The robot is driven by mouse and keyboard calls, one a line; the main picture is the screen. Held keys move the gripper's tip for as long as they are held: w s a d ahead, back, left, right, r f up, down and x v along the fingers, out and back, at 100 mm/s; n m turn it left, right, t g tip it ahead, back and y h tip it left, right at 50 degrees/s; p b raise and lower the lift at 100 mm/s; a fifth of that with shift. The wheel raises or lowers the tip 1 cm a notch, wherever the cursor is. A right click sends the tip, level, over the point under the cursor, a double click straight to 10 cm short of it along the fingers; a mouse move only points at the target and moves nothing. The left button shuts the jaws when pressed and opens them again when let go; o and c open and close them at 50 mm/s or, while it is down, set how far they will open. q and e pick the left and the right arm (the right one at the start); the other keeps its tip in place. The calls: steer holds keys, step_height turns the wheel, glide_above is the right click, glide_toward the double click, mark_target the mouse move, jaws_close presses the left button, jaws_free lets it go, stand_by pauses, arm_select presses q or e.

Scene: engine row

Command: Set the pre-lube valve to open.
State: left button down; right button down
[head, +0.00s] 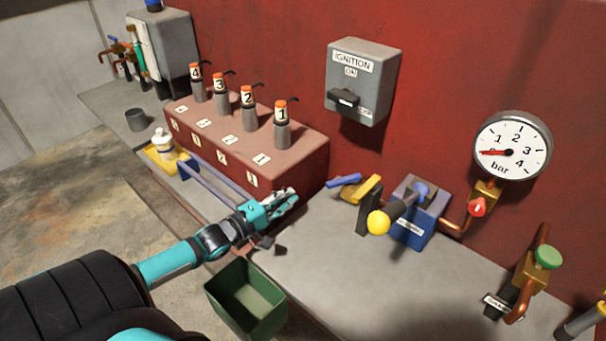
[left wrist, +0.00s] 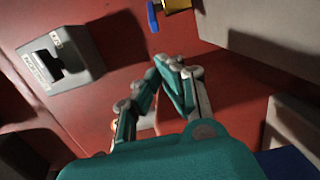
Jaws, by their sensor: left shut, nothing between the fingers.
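No readable label names the pre-lube valve. A brass valve (head: 368,189) with a blue lever (head: 344,181) sits at the wall, left of the blue pump box (head: 424,213). The blue lever slants nearly along the wall. The lever (left wrist: 153,17) also shows at the top of the left wrist view, beside part of the brass body (left wrist: 178,4). My left gripper (head: 290,197) is shut and empty. It is in front of the red engine block's right end, left of the blue lever and apart from it. Its closed fingers (left wrist: 170,64) show in the left wrist view. My right gripper is out of view.
A yellow ball knob (head: 378,223) on a lever projects before the pump box. The gauge (head: 512,146) reads about 0. An ignition box (head: 362,82) hangs above. A green bin (head: 246,297) is below my arm.

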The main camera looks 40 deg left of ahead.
mark_target(344, 181)
arm_select(q)
steer(key=w+d+p, duration=0.1)
steer(key=w+d, duration=0.1)
steer(key=w, duration=0.8)
steer(key=s+d+n+y+p, duration=0.1)
steer(key=y+p, duration=0.1)
steer(key=s+d+n+y+p, duration=0.1)
steer(key=d+y+p, duration=0.1)
steer(key=s+d+n+y+p, duration=0.1)
steer(key=n+y+p, duration=0.1)
steer(key=shift+d+r+y, duration=0.25)
steer(key=shift+d+y, duration=0.05)
steer(key=shift+d, duration=0.05)
steer(key=shift+s, duration=0.1)
stand_by(0.4)
